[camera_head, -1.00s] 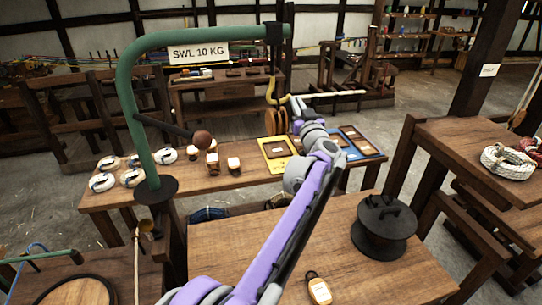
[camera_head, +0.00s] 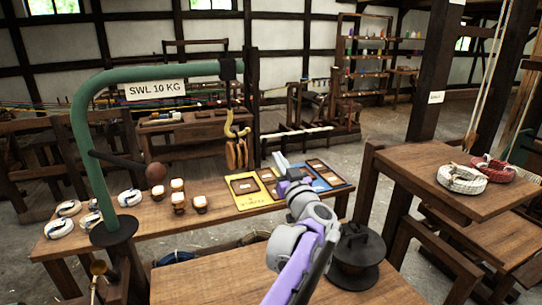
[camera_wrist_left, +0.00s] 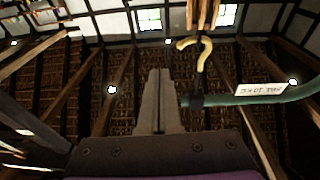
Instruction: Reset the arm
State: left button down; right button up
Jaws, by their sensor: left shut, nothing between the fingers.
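My left gripper (camera_head: 280,163) is at the end of the purple and grey arm, in front of the far bench with the trays. Its fingers are closed together and empty; the wrist view shows them side by side (camera_wrist_left: 158,100). A yellow hook (camera_head: 232,125) with wooden blocks (camera_head: 236,154) under it hangs from the green crane arm (camera_head: 150,72), left of and above the gripper. In the wrist view the hook (camera_wrist_left: 204,56) shows upside down, right of the fingers and apart from them. My right gripper is not in view.
The far bench (camera_head: 155,222) carries coiled ropes (camera_head: 129,198), several small white-topped blocks (camera_head: 178,200), a yellow tray (camera_head: 250,203) and a blue tray. A black spool (camera_head: 357,250) stands on the near bench (camera_head: 215,282). A right-hand table (camera_head: 410,162) bears white and red rope coils.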

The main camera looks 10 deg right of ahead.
pick_arm(q)
jog(key=s+a+f+m+g+h, duration=0.3)
jog(key=s+a+m+h, duration=0.2)
jog(key=s+a+h, duration=0.4)
jog(key=s+a+f+n+g+y, duration=0.1)
jog(key=s+a+f+g+y, duration=0.2)
jog(key=s+a+f, duration=0.9)
jog(key=s+a+f+n+g+y, duration=0.2)
jog(key=s+a+f+g, duration=0.6)
jog(key=s+f, duration=1.1)
jog(key=a+y, duration=0.1)
jog(key=a, duration=0.3)
jog(key=shift+s+a+g+y, duration=0.15)
jog(key=shift+a+g+y, duration=0.15)
jog(key=shift+r, duration=0.15)
